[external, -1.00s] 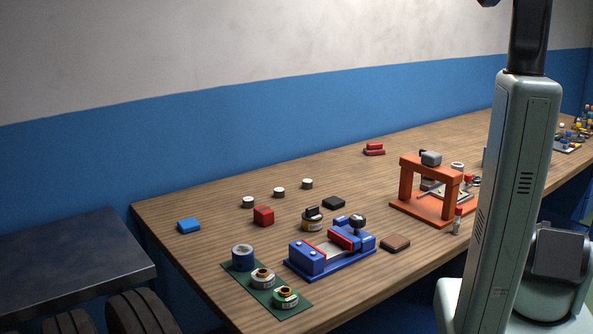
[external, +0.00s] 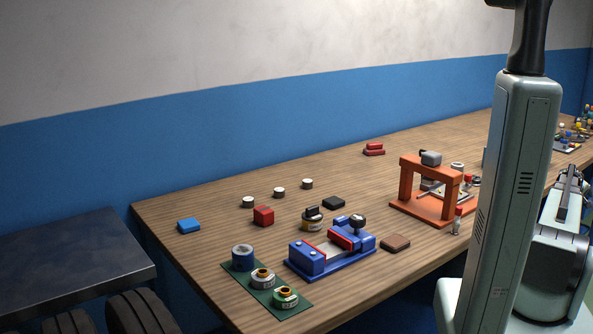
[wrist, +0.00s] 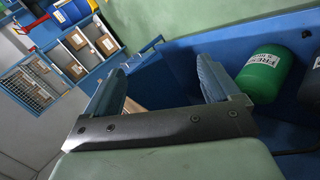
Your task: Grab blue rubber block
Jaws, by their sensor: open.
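The blue rubber block (external: 189,226) lies flat near the far left corner of the wooden table (external: 180,208) in the external view. It stands apart from the other items. My gripper (wrist: 160,78) is open in the wrist view, with nothing between its two fingers. The wrist view shows no blue block; it looks toward shelving and a green cylinder away from the tabletop items. In the external view my gripper cannot be made out; only my arm and column show at the right.
A red block (external: 263,216) and several small white-topped cylinders lie right of the blue block. A blue vise (external: 330,248), a green mat (external: 265,283) with tape rolls, and an orange press frame (external: 435,188) stand on the table. A dark bench (external: 70,255) is at left.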

